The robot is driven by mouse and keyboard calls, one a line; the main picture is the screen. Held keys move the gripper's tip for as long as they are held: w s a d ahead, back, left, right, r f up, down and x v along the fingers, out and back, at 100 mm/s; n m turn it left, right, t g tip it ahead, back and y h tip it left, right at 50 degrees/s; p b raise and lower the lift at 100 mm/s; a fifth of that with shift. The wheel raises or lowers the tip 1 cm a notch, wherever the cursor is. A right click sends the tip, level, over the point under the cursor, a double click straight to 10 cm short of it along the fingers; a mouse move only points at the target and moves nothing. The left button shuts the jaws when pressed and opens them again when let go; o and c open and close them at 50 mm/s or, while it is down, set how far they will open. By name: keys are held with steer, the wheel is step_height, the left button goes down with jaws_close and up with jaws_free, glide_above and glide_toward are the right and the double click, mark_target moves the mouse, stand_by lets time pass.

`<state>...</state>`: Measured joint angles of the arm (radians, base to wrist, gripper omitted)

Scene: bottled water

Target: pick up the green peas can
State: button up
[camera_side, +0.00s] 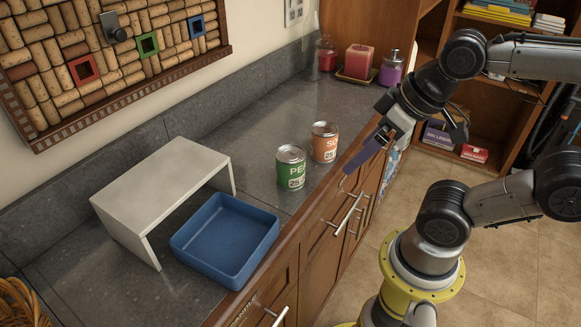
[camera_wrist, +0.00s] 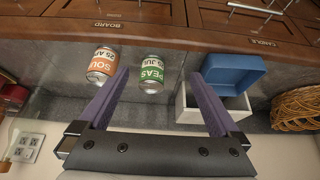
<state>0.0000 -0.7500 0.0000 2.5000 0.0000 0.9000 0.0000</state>
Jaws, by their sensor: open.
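The green peas can (camera_side: 290,168) stands upright on the grey counter near its front edge. It also shows in the wrist view (camera_wrist: 152,74), ahead of and between my two purple fingers. An orange soup can (camera_side: 324,142) stands just behind it to the right; in the wrist view the soup can (camera_wrist: 102,66) is left of the peas can. My gripper (camera_side: 354,170) is at the counter's front edge, right of both cans and apart from them. In the wrist view my gripper (camera_wrist: 163,80) has its fingers spread wide with nothing between the tips.
A blue tray (camera_side: 226,240) and a white riser (camera_side: 160,185) are left of the peas can. Candles and jars (camera_side: 360,62) stand at the far end. A wicker basket (camera_wrist: 297,108) is at the other end. The counter behind the cans is clear.

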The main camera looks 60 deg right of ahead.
steer(key=w+r+m+g, duration=0.1)
steer(key=w+r+m, duration=0.25)
steer(key=m, duration=0.75)
steer(key=m+g, duration=0.4)
steer(key=m, duration=0.6)
glide_above(290, 154)
step_height(290, 154, down, 2)
steer(key=shift+g, duration=0.3)
step_height(290, 154, down, 9)
steer(key=shift+f, duration=0.2)
steer(key=shift+d+f, duration=0.1)
steer(key=shift+f, duration=2.7)
steer(key=c, duration=1.5)
